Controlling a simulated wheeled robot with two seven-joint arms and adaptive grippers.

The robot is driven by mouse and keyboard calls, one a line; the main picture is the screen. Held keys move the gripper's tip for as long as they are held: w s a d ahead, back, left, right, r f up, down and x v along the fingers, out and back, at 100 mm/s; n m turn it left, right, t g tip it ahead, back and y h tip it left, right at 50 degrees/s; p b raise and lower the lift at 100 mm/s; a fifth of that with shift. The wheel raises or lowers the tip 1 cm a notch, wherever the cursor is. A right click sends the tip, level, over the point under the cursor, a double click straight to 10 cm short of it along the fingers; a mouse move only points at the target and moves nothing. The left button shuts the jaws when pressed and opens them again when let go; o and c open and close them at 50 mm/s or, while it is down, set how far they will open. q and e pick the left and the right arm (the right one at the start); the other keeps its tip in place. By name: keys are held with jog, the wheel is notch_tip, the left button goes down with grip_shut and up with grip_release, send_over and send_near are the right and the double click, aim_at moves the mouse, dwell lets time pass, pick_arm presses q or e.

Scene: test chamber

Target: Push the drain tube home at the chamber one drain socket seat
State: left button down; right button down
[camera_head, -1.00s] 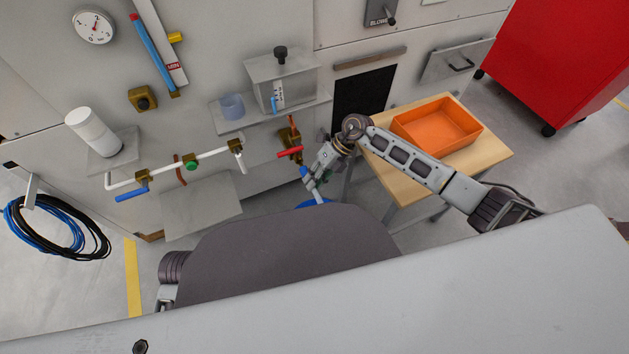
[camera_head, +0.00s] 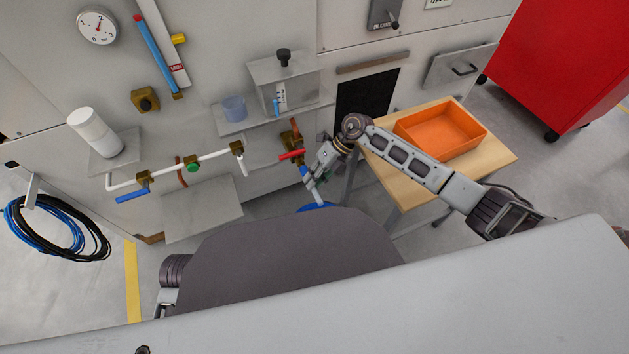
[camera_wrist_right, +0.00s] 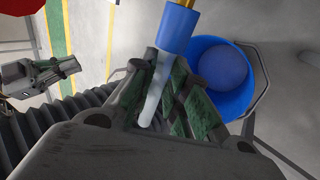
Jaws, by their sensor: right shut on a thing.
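The drain tube (camera_wrist_right: 158,92) is pale and translucent, with a blue sleeve (camera_wrist_right: 177,28) at its upper end. My right gripper (camera_wrist_right: 160,100) is shut on the tube below the sleeve. In the head view this gripper (camera_head: 312,180) is under the brass drain valve (camera_head: 294,140) with the red handle. The blue sleeve (camera_head: 304,173) shows just below the valve. In the wrist view brass (camera_wrist_right: 185,3) meets the sleeve at the top edge; I cannot tell how deep the tube sits. A grey gripper, seemingly my left (camera_wrist_right: 42,75), shows at the left; its jaws are unclear.
A blue bucket (camera_wrist_right: 222,78) stands on the floor below the tube, partly hidden in the head view. A wooden table (camera_head: 400,185) with an orange tray (camera_head: 480,133) is at the right. White pipework (camera_head: 208,157) runs along the chamber wall left of the valve.

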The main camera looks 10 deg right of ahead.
jog(key=shift+w+a+b, duration=0.15)
jog(key=shift+w+b, duration=0.15)
jog(key=shift+w, duration=0.35)
jog(key=c, duration=1.3)
grip_release()
jog(key=shift+v, duration=6.05)
jog(key=shift+s, duration=0.1)
